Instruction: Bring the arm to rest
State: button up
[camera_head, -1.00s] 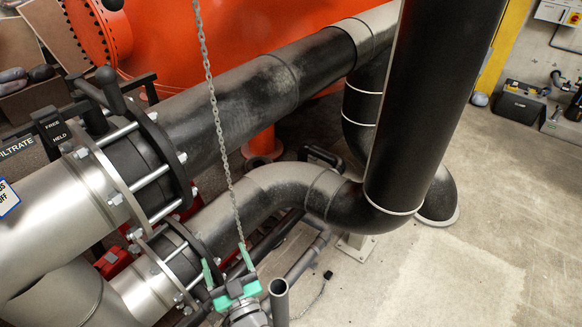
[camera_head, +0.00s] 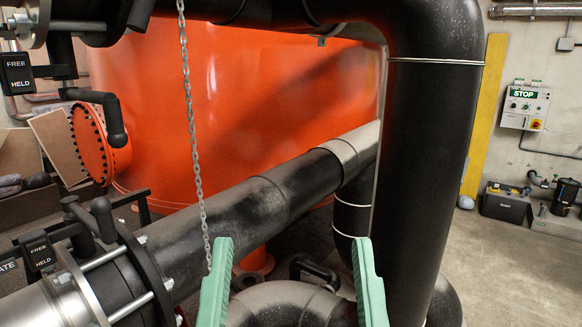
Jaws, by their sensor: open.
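My gripper (camera_head: 291,290) shows at the bottom middle of the head view. Its two green fingers stand wide apart and point up in the picture. Nothing is held between them; a curved black pipe (camera_head: 282,296) and part of a sloping pipe show behind the gap. The rest of my arm is out of view below.
A thick black upright pipe (camera_head: 425,170) stands right of my gripper. A black sloping pipe (camera_head: 255,205) runs behind it. A chain (camera_head: 190,110) hangs just left. A large orange tank (camera_head: 270,110) fills the back. Open floor (camera_head: 500,275) lies at the right.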

notch_tip(320, 180, up, 31)
jog(key=p, duration=2.8)
notch_tip(320, 180, down, 55)
jog(key=b, duration=5.5)
jog(key=shift+f, duration=0.2)
